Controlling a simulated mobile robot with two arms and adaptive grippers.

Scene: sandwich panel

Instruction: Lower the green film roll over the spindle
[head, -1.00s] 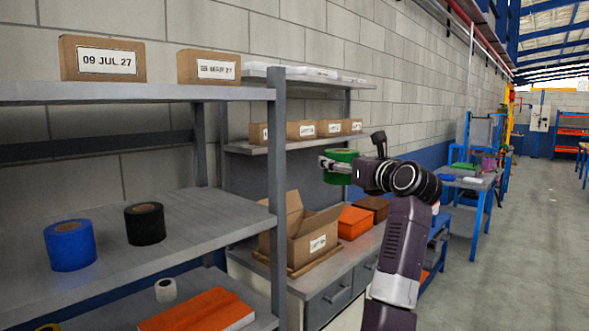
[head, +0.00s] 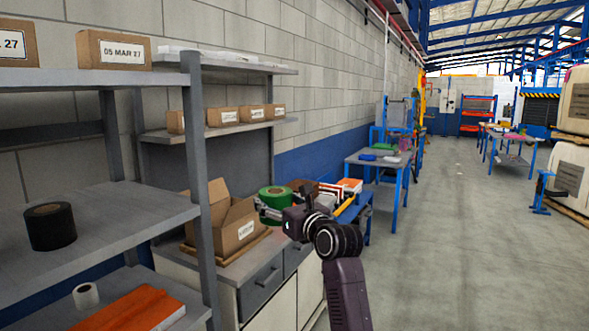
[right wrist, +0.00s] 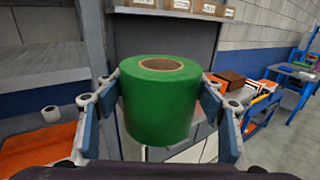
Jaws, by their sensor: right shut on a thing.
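The green film roll (head: 275,197) is held by my right gripper (head: 268,208), above the grey cabinet and to the right of the open cardboard box. In the right wrist view the green roll (right wrist: 158,100) stands upright between the two finger pads of my right gripper (right wrist: 160,110), with its cardboard core facing up. The gripper is shut on its sides. I cannot pick out a spindle in these frames. My left gripper is not in view.
An open cardboard box (head: 237,229) stands on the cabinet (head: 262,283) beside the roll. A grey shelf (head: 130,215) at left holds a black roll (head: 50,226). A blue table (head: 378,160) stands farther back.

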